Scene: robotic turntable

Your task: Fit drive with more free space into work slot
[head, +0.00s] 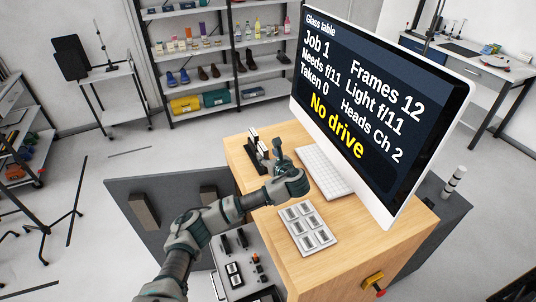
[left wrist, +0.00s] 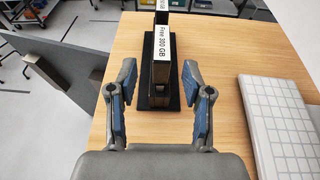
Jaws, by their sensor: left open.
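My left gripper (head: 272,162) is over the wooden desk in the head view. In the left wrist view its two fingers (left wrist: 159,82) are spread apart with nothing clasped. Ahead of and between them stands an upright dark drive (left wrist: 161,75) with a white label reading "Free 300 GB", in a black stand (left wrist: 172,103). In the head view the stand (head: 250,168) is partly hidden by my gripper, and a pale-labelled upright piece (head: 253,138) shows there. I cannot make out a second drive's free space or the work slot. My right gripper is not in view.
A monitor (head: 368,105) shows "No drive", "Job 1" and "Taken 0". A white keyboard (head: 324,171) lies right of my gripper. A pad with several buttons (head: 307,229) is at the desk's near part. A grey panel (head: 160,205) stands left of the desk (head: 350,235).

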